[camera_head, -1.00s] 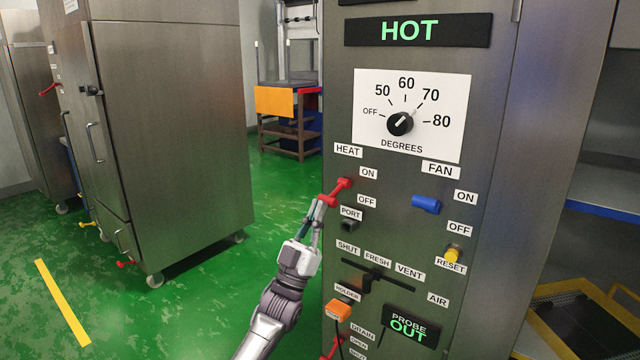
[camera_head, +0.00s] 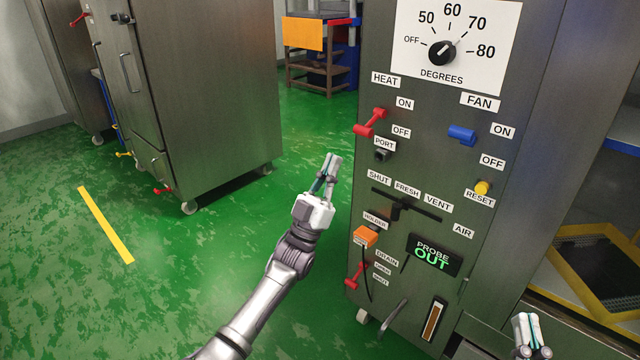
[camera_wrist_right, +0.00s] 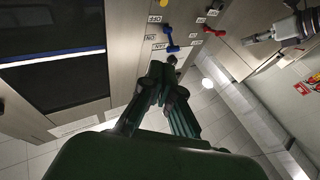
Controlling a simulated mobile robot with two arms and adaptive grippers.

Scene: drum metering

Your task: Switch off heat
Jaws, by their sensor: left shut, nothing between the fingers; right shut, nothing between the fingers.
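The red HEAT lever (camera_head: 370,122) is on the steel panel beside its ON and OFF labels, angled down and left. I cannot tell firmly which setting it is at. It also shows in the right wrist view (camera_wrist_right: 213,31). My left gripper (camera_head: 331,165) is shut and empty, apart from the lever, to its lower left in the head view. It shows at the upper right of the right wrist view (camera_wrist_right: 250,40). My right gripper (camera_head: 530,328) is shut and empty, low at the right of the head view; its fingers also show in the right wrist view (camera_wrist_right: 165,85).
Nearby on the panel are the blue FAN lever (camera_head: 462,134), yellow RESET button (camera_head: 482,188), black dial (camera_head: 442,53), vent slider (camera_head: 398,208), orange probe (camera_head: 365,237) and red DRAIN lever (camera_head: 355,275). A steel cabinet (camera_head: 210,90) stands left, with open green floor between.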

